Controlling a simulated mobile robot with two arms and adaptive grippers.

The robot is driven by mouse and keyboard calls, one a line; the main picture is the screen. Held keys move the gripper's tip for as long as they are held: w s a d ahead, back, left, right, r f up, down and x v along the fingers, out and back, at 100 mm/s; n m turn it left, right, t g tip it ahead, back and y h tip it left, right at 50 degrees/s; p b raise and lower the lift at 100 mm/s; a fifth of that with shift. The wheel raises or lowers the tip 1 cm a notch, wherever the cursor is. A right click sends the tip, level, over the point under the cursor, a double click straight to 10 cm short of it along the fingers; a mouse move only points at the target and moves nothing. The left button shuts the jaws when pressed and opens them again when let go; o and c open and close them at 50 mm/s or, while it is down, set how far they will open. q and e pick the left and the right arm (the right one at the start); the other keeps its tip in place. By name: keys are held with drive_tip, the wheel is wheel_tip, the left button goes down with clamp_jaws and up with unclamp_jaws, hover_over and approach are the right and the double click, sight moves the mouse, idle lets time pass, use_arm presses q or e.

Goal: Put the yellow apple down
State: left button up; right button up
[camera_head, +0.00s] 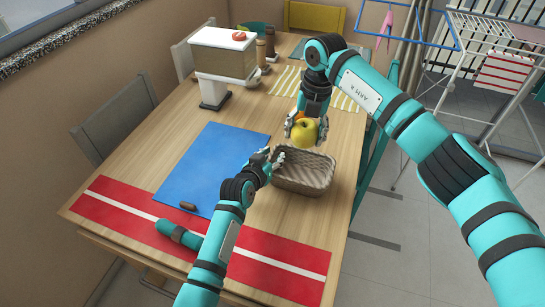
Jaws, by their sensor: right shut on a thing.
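A yellow apple (304,132) is held in my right gripper (306,124), which is shut on it and points down. The apple is above the table, just behind the far rim of a woven basket (303,188) as seen here. My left gripper (273,155) is low at the basket's left side, with its fingers apart and nothing seen between them. I cannot tell whether it touches the basket. The basket looks empty.
An orange item (299,116) shows behind the apple. Chairs surround the table.

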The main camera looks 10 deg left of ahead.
use_arm(q)
clamp_jaws()
use_arm(e)
drive_tip(key=shift+f, duration=0.1)
wheel_tip(320, 180, down, 6)
drive_tip(key=m, duration=0.5)
hover_over(299, 177)
drive_tip(key=shift+t, duration=0.3)
wheel_tip(299, 177, down, 4)
drive_tip(key=shift+s+d+f, duration=0.1)
drive_tip(key=shift+s+d, duration=0.05)
drive_tip(key=shift+f, duration=2.4)
drive_tip(key=shift+f, duration=0.1)
drive_tip(key=o, duration=1.3)
drive_tip(key=shift+c, duration=0.2)
